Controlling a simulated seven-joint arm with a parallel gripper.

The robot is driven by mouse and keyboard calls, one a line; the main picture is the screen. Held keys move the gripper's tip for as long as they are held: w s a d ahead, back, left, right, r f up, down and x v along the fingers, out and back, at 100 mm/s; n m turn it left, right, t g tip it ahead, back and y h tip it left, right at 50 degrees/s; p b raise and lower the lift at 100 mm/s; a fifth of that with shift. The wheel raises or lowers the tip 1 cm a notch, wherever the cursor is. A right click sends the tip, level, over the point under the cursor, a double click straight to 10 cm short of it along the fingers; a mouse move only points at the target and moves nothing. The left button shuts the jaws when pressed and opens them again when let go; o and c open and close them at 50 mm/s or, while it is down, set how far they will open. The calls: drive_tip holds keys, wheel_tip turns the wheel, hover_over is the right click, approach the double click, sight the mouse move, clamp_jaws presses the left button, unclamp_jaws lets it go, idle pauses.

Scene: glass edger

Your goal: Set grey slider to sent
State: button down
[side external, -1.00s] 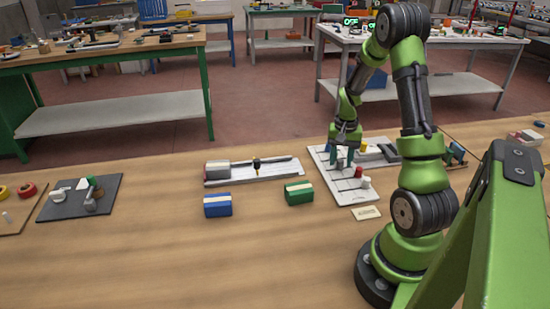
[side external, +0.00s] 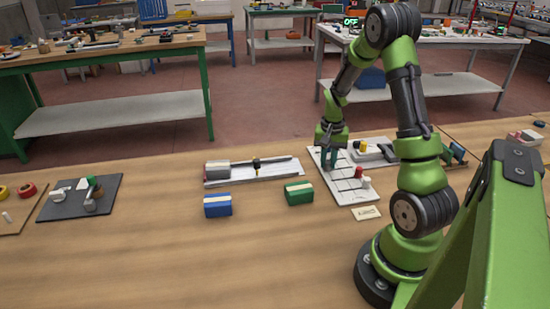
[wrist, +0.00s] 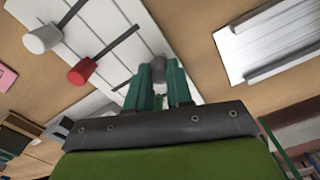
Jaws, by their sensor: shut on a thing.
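The slider board (side external: 341,184) is a white panel with dark parallel slots, right of centre in the side view. It also fills the upper left of the wrist view (wrist: 108,22). The grey slider knob (wrist: 157,67) sits between my fingertips, at the upper right end of its slot. My gripper (side external: 329,161) is shut on it, pointing down at the board's far part; its fingers also show in the wrist view (wrist: 160,82). A red knob (wrist: 82,72) and a white knob (wrist: 40,38) stand at the opposite ends of their slots. The fingers hide the grey knob in the side view.
A small lettered card (side external: 366,213) lies at the board's near end; its text is too small to read. A green block (side external: 299,193), a blue block (side external: 218,205) and a white rail fixture (side external: 254,170) stand to the left. A device with a yellow knob (side external: 363,146) stands right.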

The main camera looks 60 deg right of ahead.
sight(327, 162)
drive_tip(key=c, duration=1)
unclamp_jaws()
drive_tip(key=shift+w+a, duration=0.15)
wheel_tip(327, 162, up, 17)
drive_tip(key=s+a+r+n+t, duration=0.1)
drive_tip(key=a+n+t, duration=0.1)
drive_tip(key=a, duration=0.7)
drive_tip(key=s+a+r+n+t+y, duration=0.1)
drive_tip(key=a+n, duration=0.3)
drive_tip(key=a, duration=0.6)
drive_tip(key=s+a+r+n+t+y, duration=0.1)
drive_tip(key=s+a+r+n+t, duration=0.1)
drive_tip(key=a, duration=0.8)
drive_tip(key=shift+s+a+r+n+t, duration=0.15)
drive_tip(key=shift+s+r+n+t, duration=0.3)
drive_tip(key=shift+n+t, duration=0.5)
